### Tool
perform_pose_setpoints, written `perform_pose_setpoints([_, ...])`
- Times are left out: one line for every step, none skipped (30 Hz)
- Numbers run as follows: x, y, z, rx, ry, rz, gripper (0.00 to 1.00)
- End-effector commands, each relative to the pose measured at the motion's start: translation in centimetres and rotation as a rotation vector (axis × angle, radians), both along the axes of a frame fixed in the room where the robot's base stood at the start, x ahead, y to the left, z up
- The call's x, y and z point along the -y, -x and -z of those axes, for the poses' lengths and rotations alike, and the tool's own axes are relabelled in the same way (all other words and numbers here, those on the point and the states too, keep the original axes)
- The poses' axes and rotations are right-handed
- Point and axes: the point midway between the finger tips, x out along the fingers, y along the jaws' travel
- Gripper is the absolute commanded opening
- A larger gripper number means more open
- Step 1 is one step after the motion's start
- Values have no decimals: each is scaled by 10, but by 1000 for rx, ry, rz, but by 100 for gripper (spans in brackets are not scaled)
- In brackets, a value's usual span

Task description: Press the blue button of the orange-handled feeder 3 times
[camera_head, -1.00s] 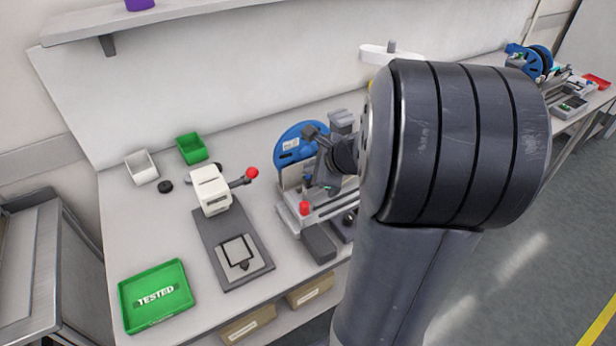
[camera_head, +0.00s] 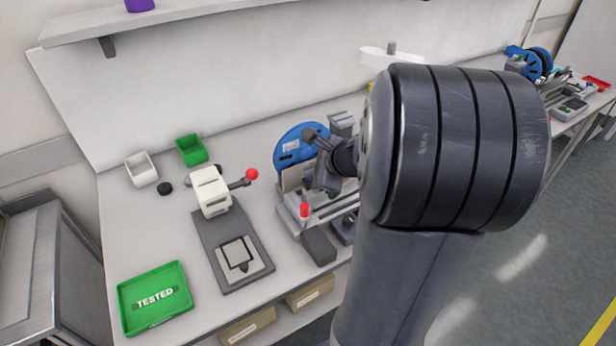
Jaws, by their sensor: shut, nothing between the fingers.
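A feeder (camera_head: 286,212) with a blue reel (camera_head: 290,150) stands on the bench in the middle of the view. A red knob (camera_head: 304,210) shows at its front left. I cannot make out an orange handle or a blue button on it; my arm covers its right part. My gripper (camera_head: 322,189) is shut and empty, small and dark, over the feeder just right of the blue reel. I cannot tell whether its tips touch the feeder. More feeder gear with a blue reel (camera_head: 528,62) stands on the far right bench, too small to show handle colours.
A white press (camera_head: 209,191) with a red-tipped lever stands left of the feeder. A green TESTED tray (camera_head: 155,298), a green bin (camera_head: 191,149) and a white bin (camera_head: 141,168) are on the bench (camera_head: 122,225). My large arm link hides the bench to the right.

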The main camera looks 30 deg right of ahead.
Motion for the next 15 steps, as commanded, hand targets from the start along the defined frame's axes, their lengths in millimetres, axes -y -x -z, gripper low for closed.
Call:
perform_pose_setpoints([0,0,-4,0,0,0,0])
perform_pose_setpoints([0,0,-6,0,1,-1,0])
perform_pose_setpoints([0,0,-8,0,1,-1,0])
perform_pose_setpoints([0,0,-10,0,1,-1,0])
perform_pose_setpoints([0,0,-12,0,1,-1,0])
perform_pose_setpoints([0,0,-13,0,1,-1,0])
perform_pose_setpoints([0,0,-14,0,1,-1,0])
perform_pose_setpoints([0,0,-14,0,1,-1,0])
perform_pose_setpoints([0,0,-14,0,1,-1,0])
perform_pose_setpoints([0,0,-13,0,1,-1,0])
perform_pose_setpoints([0,0,-13,0,1,-1,0])
perform_pose_setpoints([0,0,-13,0,1,-1,0])
perform_pose_setpoints([0,0,-13,0,1,-1,0])
perform_pose_setpoints([0,0,-13,0,1,-1,0])
perform_pose_setpoints([0,0,-13,0,1,-1,0])
